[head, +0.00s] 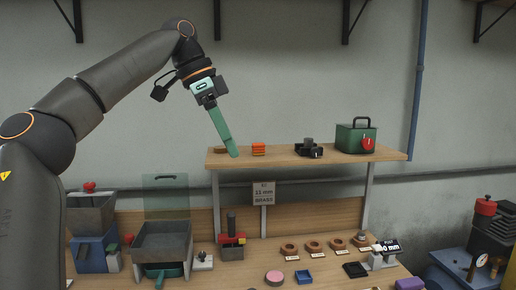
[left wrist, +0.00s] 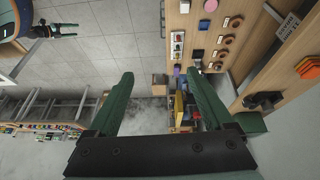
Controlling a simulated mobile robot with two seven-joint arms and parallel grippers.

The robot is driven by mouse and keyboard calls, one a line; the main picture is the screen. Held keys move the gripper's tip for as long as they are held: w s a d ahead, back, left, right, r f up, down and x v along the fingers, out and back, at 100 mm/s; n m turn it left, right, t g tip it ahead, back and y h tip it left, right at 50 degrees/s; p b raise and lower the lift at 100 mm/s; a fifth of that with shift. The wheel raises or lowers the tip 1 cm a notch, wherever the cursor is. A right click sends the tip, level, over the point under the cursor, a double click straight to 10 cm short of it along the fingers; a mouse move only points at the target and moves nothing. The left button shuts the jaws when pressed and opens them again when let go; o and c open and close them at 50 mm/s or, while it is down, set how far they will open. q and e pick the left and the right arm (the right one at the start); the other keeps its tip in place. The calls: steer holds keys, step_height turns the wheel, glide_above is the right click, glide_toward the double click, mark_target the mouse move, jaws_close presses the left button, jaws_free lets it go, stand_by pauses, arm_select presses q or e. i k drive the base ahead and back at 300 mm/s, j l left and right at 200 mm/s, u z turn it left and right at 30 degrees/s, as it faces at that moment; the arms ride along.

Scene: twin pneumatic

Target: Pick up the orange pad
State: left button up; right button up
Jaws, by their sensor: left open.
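The orange pad (head: 258,149) is a small ribbed block on the wooden upper shelf. In the left wrist view it shows at the right edge (left wrist: 308,67), outside the space between the fingers. My left gripper (head: 234,154) has green fingers that point down at the shelf, just left of the pad, apart from it. In the left wrist view the left gripper (left wrist: 158,80) is open with nothing between its fingers. What looks like my right gripper (left wrist: 63,31) is small at the upper left of that view, far from the shelf.
The shelf (head: 300,159) also holds a brown item (head: 221,150) behind the left fingertips, a black device (head: 309,150) and a green box (head: 354,138) with a red part.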

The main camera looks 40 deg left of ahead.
mark_target(258, 148)
steer(key=i+j, duration=0.3)
steer(key=j, duration=0.15)
steer(key=i+j, duration=0.3)
steer(key=j, duration=0.15)
steer(key=i+j, duration=0.25)
steer(key=j, duration=0.15)
